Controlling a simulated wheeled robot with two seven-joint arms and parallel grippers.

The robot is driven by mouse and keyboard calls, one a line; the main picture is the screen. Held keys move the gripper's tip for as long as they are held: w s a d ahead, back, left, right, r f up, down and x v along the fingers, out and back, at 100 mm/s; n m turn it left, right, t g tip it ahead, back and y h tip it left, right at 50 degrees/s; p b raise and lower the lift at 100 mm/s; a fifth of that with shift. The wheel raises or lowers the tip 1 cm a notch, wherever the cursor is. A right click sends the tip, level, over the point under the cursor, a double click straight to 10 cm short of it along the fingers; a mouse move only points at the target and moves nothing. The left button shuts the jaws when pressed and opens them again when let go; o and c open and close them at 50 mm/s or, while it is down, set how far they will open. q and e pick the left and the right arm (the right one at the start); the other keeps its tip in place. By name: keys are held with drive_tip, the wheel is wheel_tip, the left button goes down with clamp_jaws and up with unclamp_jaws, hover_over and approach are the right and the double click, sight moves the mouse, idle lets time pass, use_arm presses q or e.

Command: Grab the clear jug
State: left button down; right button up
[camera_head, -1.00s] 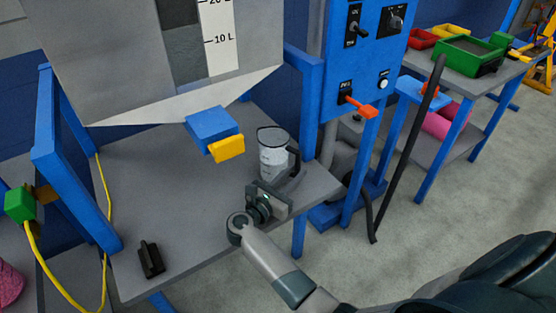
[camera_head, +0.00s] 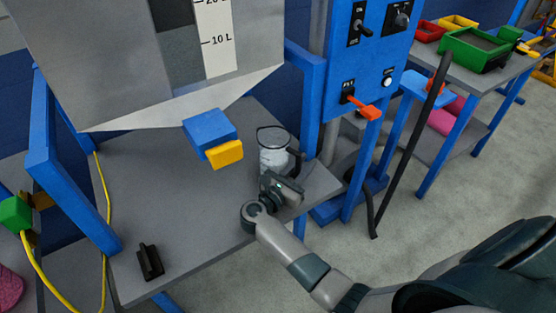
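The clear jug (camera_head: 272,151) stands upright on the grey table, with a dark rim, white markings and a black handle on its right side. My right gripper (camera_head: 288,181) is in front of the jug, close to its lower part and handle. The gripper's body hides its fingertips and part of the jug's base and handle. I cannot tell whether it touches the handle or how far its fingers are apart. My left gripper is not in view.
A grey hopper with a volume scale (camera_head: 218,40) hangs above the table (camera_head: 190,240); its blue outlet with a yellow handle (camera_head: 225,155) is left of the jug. A black object (camera_head: 150,262) lies front left. A blue control panel (camera_head: 365,60) stands right.

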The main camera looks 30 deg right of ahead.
clamp_jaws()
